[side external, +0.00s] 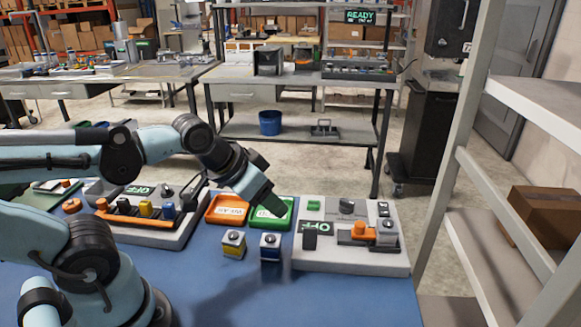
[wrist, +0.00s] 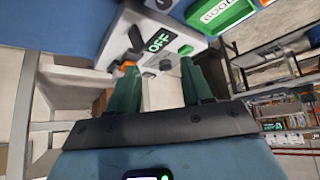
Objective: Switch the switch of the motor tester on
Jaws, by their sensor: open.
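The tester (side external: 345,262) that I take for the motor tester is a pale grey box at the right of the blue bench. Its display (side external: 316,228) reads OFF in the side view and also in the wrist view (wrist: 160,41). A black block (side external: 309,241) stands by the display, and a black knob (side external: 346,206) sits behind. Which part is the switch is unclear. My gripper (wrist: 159,66) is open and empty, its green fingers pointing toward the tester.
An orange tray (side external: 213,221) lies left of the green one. A yellow-based block (side external: 233,245) and a blue-based block (side external: 270,247) stand in front. Another grey device (side external: 180,238) with coloured parts stands at left. The front of the blue bench (side external: 300,300) is clear.

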